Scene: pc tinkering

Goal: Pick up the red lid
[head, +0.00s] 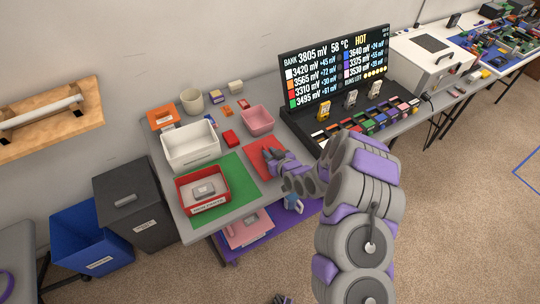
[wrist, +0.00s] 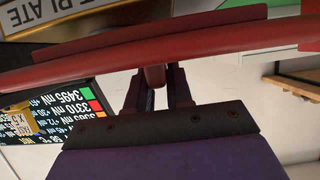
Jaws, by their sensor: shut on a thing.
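The red lid (head: 262,153) is at my gripper in the head view, right of the green mat. It is a flat red panel and part of it is hidden behind my gripper. In the wrist view the red lid (wrist: 225,42) stretches across the frame as a long red edge. My gripper (head: 274,156) has its fingers shut on a small red tab at the lid's middle, also seen in the wrist view (wrist: 155,78). I cannot tell whether the lid touches the table.
A red box (head: 180,197) with a grey item inside stands on the green mat (head: 236,176). A white bin (head: 190,158) and a pink bin (head: 257,128) stand behind. A display screen (head: 333,70) and a row of coloured blocks (head: 375,122) are at right.

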